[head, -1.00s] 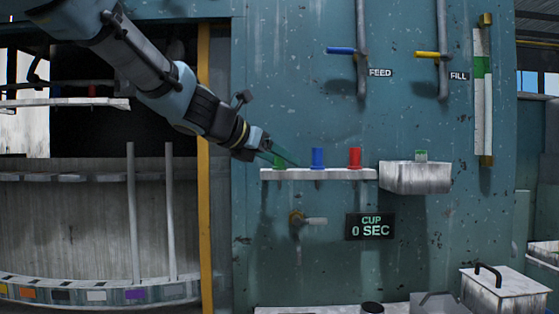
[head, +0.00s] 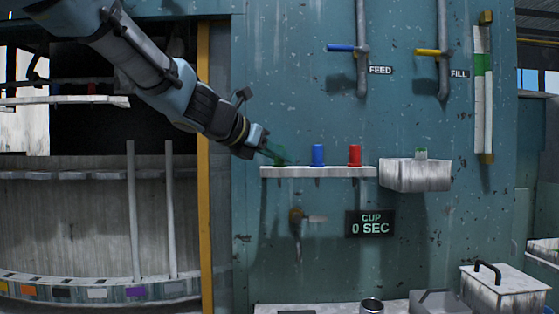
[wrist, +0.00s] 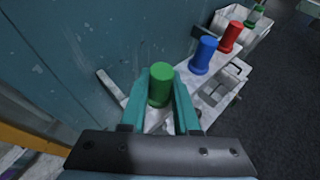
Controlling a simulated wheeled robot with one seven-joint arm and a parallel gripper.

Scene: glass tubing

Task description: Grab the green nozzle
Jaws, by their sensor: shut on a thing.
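The green nozzle (wrist: 160,85) stands between the two teal fingers of my gripper (wrist: 160,102) in the wrist view, and the fingers are shut on it. In the head view the gripper (head: 274,154) is at the left end of the white wall shelf (head: 330,173), and the fingers mostly cover the green nozzle (head: 280,158). The nozzle is upright, at or just over the shelf; I cannot tell whether its base touches.
A blue nozzle (head: 318,155) and a red nozzle (head: 355,155) stand to the right on the same shelf. A white bin (head: 416,177) is mounted further right. A small valve (head: 297,216) and a "CUP 0 SEC" display (head: 370,224) are below the shelf.

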